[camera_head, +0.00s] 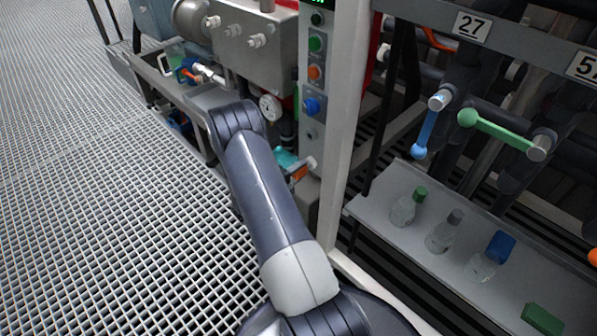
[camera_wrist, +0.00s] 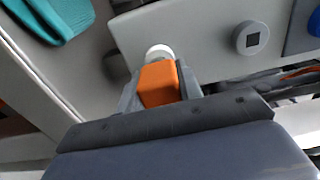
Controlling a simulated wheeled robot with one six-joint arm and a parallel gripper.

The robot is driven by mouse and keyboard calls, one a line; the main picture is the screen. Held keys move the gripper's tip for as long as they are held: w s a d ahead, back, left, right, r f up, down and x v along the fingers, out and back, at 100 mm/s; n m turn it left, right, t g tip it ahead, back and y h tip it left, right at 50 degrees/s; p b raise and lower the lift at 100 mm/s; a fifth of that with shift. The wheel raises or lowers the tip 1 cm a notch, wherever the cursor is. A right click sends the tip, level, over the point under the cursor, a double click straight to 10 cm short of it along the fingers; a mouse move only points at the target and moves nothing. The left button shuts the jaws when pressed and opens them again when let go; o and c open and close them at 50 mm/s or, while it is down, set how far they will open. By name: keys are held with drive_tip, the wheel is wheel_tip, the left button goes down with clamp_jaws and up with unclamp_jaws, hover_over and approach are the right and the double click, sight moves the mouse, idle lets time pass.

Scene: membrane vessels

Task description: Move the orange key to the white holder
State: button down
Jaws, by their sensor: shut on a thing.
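The orange key (camera_wrist: 158,84) is between the two fingers of my gripper (camera_wrist: 157,78) in the wrist view, and the gripper is shut on it. It also shows as a small orange patch low beside the panel in the head view (camera_head: 299,174). The white holder (camera_wrist: 159,50) shows just beyond the key's far end, lined up with it and partly hidden by it. In the head view the white holder (camera_head: 311,162) is the lowest fitting on the panel. I cannot tell whether the key is touching or inside it. My forearm hides most of the gripper in the head view.
The grey panel (camera_head: 308,122) carries a grey holder with a square socket (camera_wrist: 252,38), a blue key (camera_head: 312,105), and orange and green ones higher up. A teal object (camera_wrist: 48,18) lies close to my gripper. A bottle shelf (camera_head: 385,235) stands right; grating floor is open left.

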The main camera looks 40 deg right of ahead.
drive_tip(key=shift+d, duration=0.45)
drive_tip(key=c, duration=0.9)
unclamp_jaws()
drive_tip(key=shift+a, duration=0.1)
drive_tip(key=a+p, duration=0.2)
drive_tip(key=a, duration=0.8)
drive_tip(key=shift+s+a+p, duration=0.3)
drive_tip(key=shift+s+p, duration=0.05)
drive_tip(key=shift+s, duration=0.05)
drive_tip(key=shift+d, duration=0.1)
drive_tip(key=d+b, duration=0.1)
drive_tip(key=d, duration=0.2)
drive_tip(key=d+b, duration=0.1)
drive_tip(key=d, duration=0.3)
drive_tip(key=w+d, duration=0.1)
drive_tip(key=d, duration=0.2)
drive_tip(key=shift+d+b, duration=0.35)
drive_tip(key=shift+b, duration=0.05)
drive_tip(key=shift+a, duration=0.1)
